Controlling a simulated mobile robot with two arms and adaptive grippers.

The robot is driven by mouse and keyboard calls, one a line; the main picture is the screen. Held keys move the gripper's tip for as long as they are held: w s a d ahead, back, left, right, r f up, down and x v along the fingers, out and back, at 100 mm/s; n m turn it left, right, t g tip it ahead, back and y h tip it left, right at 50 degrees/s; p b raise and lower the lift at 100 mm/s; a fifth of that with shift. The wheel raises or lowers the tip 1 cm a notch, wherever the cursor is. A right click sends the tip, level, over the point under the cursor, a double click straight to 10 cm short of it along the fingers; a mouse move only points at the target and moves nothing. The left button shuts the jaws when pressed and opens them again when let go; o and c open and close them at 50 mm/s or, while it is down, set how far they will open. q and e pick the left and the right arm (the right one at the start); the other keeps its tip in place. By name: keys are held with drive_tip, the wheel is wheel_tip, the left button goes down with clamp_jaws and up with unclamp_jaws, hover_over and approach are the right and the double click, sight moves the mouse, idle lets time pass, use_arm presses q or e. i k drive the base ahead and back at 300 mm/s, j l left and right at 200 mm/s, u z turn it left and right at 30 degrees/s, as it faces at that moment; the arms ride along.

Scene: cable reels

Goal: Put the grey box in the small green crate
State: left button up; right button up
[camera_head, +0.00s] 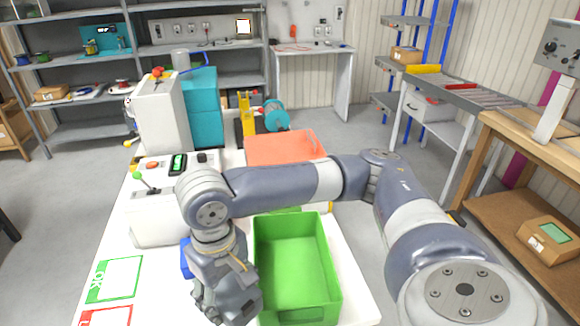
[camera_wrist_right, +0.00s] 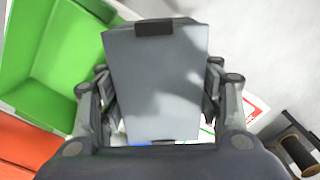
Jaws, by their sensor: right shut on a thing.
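The grey box (camera_wrist_right: 155,85) fills the middle of the right wrist view, a pale block with dark patches at its top and bottom edges. My right gripper (camera_wrist_right: 158,105) is shut on it, with a finger along each side. In the head view my right gripper (camera_head: 228,298) hangs over the white table, just left of the green crate; I cannot clearly make out the box there. The green crate (camera_head: 332,270) is open, and its visible floor is empty. It also shows at the upper left of the right wrist view (camera_wrist_right: 48,60). My left gripper is not in view.
A blue item (camera_head: 186,258) is partly hidden behind my right gripper. A green-and-white OK sheet (camera_head: 115,279) and a red-edged sheet (camera_head: 106,317) lie at the left. A grey-white machine (camera_head: 155,220) and an orange-red surface (camera_head: 280,150) are farther back.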

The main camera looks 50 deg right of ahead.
sight(282, 280)
drive_tip(key=i+z, duration=0.55)
drive_tip(key=k+z, duration=0.1)
drive_tip(key=z, duration=0.55)
